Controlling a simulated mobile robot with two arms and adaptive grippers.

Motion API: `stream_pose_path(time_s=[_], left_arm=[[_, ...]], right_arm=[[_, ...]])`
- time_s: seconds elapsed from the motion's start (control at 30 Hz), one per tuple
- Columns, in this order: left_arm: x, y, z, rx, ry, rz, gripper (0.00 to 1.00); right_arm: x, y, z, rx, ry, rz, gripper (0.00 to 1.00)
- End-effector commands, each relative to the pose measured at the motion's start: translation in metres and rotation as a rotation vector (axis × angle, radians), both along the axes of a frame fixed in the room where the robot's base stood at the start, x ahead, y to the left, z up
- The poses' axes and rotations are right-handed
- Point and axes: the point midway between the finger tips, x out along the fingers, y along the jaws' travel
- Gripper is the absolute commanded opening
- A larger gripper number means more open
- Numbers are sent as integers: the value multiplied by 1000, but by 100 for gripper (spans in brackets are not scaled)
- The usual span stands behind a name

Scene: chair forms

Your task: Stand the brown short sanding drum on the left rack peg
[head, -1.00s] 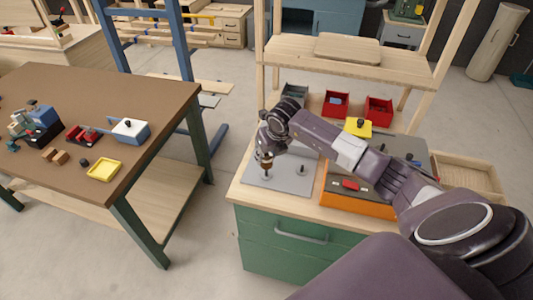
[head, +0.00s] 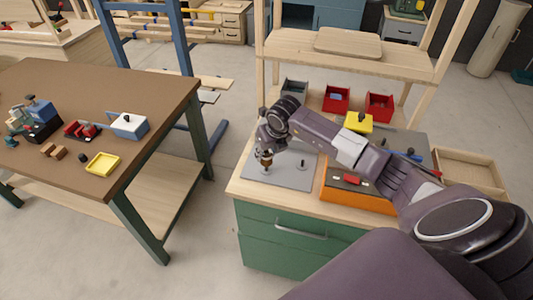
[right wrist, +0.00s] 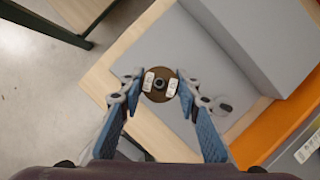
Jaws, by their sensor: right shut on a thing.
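The brown short sanding drum (right wrist: 148,94) is a round piece with a dark centre hole, seen from above in the right wrist view. My right gripper (right wrist: 160,85) is shut on its sides. In the head view the drum (head: 266,160) hangs upright below my right gripper, over the left part of the grey rack plate (head: 285,181). The left peg is mostly hidden under the drum; I cannot tell whether they touch. The right peg (head: 302,163) stands bare, and it also shows in the right wrist view (right wrist: 225,107). My left gripper is out of view.
The plate lies on a green drawer cabinet (head: 290,238). An orange-sided machine (head: 355,197) with a grey top stands close to its right. Red bins (head: 336,99) are behind. A brown table (head: 100,100) with small parts stands apart on the left.

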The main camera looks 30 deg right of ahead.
Motion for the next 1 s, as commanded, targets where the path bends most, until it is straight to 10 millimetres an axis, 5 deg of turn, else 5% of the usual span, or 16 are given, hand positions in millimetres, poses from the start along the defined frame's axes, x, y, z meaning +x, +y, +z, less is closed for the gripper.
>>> stream_pose_path(time_s=[1.0], left_arm=[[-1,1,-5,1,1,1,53]], right_arm=[[0,0,-2,1,-1,-1,6]])
